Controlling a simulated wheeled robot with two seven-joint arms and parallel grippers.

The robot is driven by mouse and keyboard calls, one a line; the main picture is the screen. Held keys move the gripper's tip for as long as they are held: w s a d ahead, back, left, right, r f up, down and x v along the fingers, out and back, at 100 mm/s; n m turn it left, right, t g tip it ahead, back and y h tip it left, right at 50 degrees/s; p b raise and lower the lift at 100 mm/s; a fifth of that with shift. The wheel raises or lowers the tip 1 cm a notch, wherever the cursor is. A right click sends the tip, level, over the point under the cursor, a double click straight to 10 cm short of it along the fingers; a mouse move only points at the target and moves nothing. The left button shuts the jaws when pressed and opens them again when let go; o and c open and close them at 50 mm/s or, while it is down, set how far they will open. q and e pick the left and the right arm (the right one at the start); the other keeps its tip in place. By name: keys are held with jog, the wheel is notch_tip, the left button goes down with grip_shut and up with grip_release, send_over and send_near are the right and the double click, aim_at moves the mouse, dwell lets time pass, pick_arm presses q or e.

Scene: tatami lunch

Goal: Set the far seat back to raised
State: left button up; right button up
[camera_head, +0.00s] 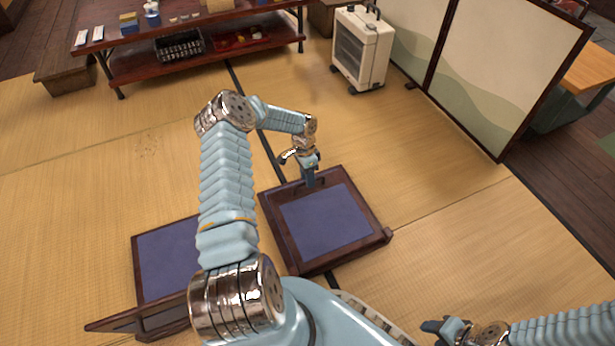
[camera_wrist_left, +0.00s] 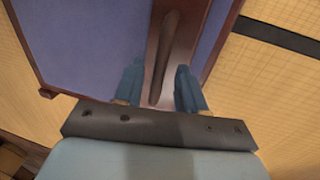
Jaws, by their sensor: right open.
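The far seat (camera_head: 325,222) is a low, dark wooden frame with a purple pad, looking flat on the tatami, with no upright back visible. My left gripper (camera_head: 313,180) points down at its far edge. In the left wrist view, its two blue fingers (camera_wrist_left: 158,88) are apart, on either side of a wooden strip with a long dark slot or grip (camera_wrist_left: 168,45). Purple padding (camera_wrist_left: 85,40) shows beside the strip. I cannot tell whether the fingers touch the wood. My right gripper (camera_head: 440,326) is open and empty at the lower right, away from the seat.
Another purple-padded seat (camera_head: 165,255) is at left, partly behind my left arm, with a tilted wooden panel (camera_head: 140,318) at its near side. A low table (camera_head: 200,62), heater (camera_head: 362,48) and folding screen (camera_head: 500,60) stand behind. Tatami at right is clear.

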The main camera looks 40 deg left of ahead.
pick_arm(q)
jog(key=shift+c, duration=0.2)
grip_shut()
jog(key=shift+r, duration=0.1)
